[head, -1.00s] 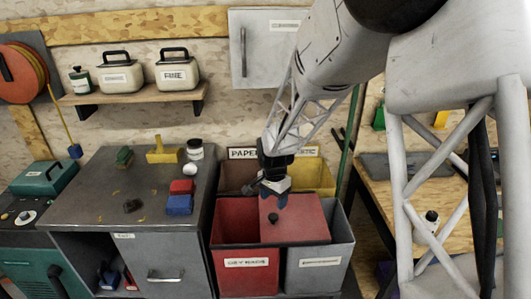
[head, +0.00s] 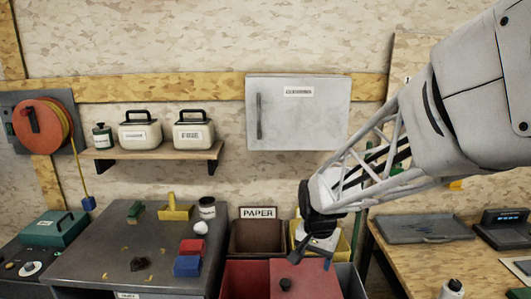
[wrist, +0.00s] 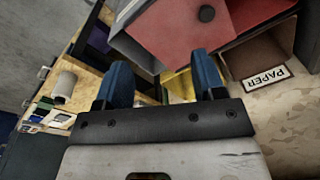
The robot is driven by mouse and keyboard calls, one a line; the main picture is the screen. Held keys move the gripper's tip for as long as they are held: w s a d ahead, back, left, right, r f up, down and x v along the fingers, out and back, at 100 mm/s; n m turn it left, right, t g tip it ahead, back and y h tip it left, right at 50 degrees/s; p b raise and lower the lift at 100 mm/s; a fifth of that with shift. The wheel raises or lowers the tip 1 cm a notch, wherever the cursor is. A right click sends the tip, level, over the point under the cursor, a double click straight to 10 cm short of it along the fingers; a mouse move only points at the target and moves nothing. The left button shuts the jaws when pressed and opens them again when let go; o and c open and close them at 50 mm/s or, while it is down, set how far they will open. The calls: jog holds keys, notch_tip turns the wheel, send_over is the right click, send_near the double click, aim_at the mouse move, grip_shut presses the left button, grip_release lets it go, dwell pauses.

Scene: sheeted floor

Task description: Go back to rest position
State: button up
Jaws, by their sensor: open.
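My arm reaches in from the right of the head view.
A brown bin (head: 257,238) labelled PAPER stands beside the yellow one. A dark cabinet top (head: 100,255) at left holds a red block (head: 193,246), a blue block (head: 187,266) and brushes. A wooden workbench (head: 430,262) is at right. A grey wall cabinet (head: 298,112) hangs above.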

jog(key=s+d+r+n, duration=0.1)
jog(key=s+d+r, duration=0.1)
jog(key=s, duration=0.5)
jog(key=s+d+r+n+t, duration=0.1)
jog(key=s+d+r+n, duration=0.1)
jog(key=s, duration=0.6)
jog(key=s+d+r+n, duration=0.2)
jog(key=s+r, duration=0.2)
jog(key=s, duration=0.4)
jog(key=shift+t, duration=0.3)
